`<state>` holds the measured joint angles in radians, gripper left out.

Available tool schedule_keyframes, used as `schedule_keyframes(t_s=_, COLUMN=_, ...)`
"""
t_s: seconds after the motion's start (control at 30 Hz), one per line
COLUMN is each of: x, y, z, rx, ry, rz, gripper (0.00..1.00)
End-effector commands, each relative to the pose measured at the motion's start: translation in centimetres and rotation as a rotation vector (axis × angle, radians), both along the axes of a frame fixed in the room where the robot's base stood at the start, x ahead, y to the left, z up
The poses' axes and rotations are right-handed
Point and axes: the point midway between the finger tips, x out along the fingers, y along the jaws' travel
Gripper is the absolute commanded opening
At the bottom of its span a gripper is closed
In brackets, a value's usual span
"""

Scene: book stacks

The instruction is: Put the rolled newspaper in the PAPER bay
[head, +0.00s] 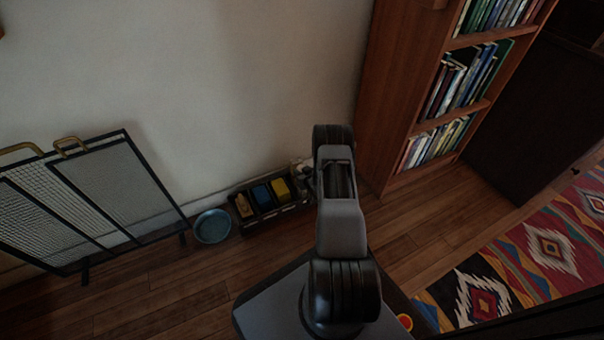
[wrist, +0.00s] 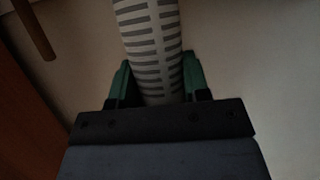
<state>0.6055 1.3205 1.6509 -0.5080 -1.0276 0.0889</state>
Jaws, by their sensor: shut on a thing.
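The rolled newspaper (wrist: 150,35) is a pale roll with grey printed bars, seen in the wrist view. My gripper (wrist: 156,78) is shut on it, with a green finger on each side, and the roll's far end runs out of the top of the picture. In the head view my arm hides most of the gripper area, and I cannot make out the newspaper there. A dark divided box (head: 268,218) stands on the floor by the wall, with yellow and blue in its compartments. I cannot read any label, so I cannot tell which bay is PAPER.
A round blue dish (head: 212,226) lies left of the box. A black mesh fire screen (head: 110,190) stands further left. A wooden bookcase (head: 400,100) with books stands right of my arm. A patterned rug (head: 545,250) lies at the right. Wood floor shows in front.

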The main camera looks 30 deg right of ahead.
Motion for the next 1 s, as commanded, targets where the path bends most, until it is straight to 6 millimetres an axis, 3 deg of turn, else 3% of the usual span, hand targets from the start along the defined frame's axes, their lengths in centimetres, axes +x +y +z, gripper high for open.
schedule_keyframes(t_s=0.2, x=0.0, y=0.0, z=-0.2, rx=0.0, ry=-0.001, rz=0.0, gripper=0.04)
schedule_keyframes(t_s=0.23, x=0.0, y=0.0, z=-0.2, rx=0.0, ry=0.0, rz=0.0, gripper=0.44)
schedule_keyframes(t_s=0.5, x=0.0, y=0.0, z=-0.2, rx=0.0, ry=0.0, rz=0.0, gripper=0.68)
schedule_keyframes(t_s=0.8, x=-0.1, y=0.0, z=0.2, rx=0.0, ry=0.0, rz=0.0, gripper=0.68)
schedule_keyframes(t_s=1.0, x=-2.8, y=0.3, z=1.7, rx=0.002, ry=0.003, rz=-0.003, gripper=0.68)
